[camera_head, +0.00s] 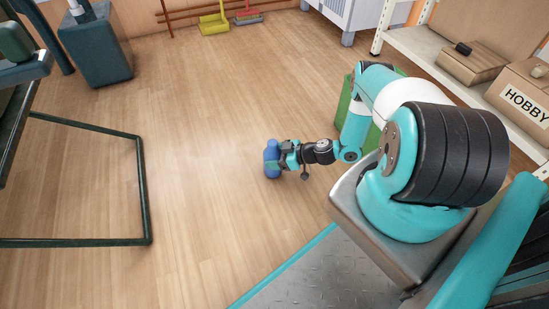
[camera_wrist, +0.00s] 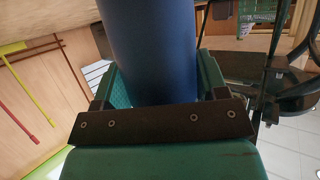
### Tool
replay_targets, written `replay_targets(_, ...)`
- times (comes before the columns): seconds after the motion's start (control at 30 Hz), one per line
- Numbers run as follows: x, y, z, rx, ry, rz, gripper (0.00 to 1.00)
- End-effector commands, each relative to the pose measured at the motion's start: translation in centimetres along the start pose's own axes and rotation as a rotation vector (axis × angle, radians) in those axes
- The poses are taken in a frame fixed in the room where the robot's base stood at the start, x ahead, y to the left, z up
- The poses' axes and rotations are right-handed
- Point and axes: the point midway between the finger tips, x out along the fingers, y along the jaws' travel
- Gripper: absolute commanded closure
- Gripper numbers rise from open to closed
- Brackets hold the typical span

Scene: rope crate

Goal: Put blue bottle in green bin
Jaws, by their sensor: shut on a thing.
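The blue bottle (camera_head: 272,160) is in my gripper (camera_head: 281,156), near the middle of the head view, with wooden floor showing around it. In the wrist view the bottle (camera_wrist: 150,45) fills the space between the two green fingers of my gripper (camera_wrist: 160,88), which are shut on it. The green bin (camera_head: 345,103) stands behind my arm, to the right of the gripper and farther back. My arm hides most of the bin, and its inside cannot be seen.
A shelf (camera_head: 420,42) with cardboard boxes (camera_head: 520,95) stands at the right. A dark-framed table (camera_head: 90,242) is at the left, with a dark cabinet (camera_head: 97,50) behind it. A yellow dustpan (camera_head: 213,22) is at the back wall. The middle floor is clear.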

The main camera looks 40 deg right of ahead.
Motion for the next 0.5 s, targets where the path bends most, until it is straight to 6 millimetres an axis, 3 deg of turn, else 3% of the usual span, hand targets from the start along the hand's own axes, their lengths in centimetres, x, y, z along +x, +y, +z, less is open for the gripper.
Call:
replay_targets(0.27,0.18,-0.01,0.42,0.0,0.0,0.0,0.72)
replay_targets(0.3,0.12,-0.01,0.29,0.0,0.0,0.0,0.24)
replay_targets(0.37,0.12,-0.01,0.28,0.0,0.0,0.0,0.11)
replay_targets(0.5,0.12,-0.01,0.27,0.0,0.0,0.0,0.08)
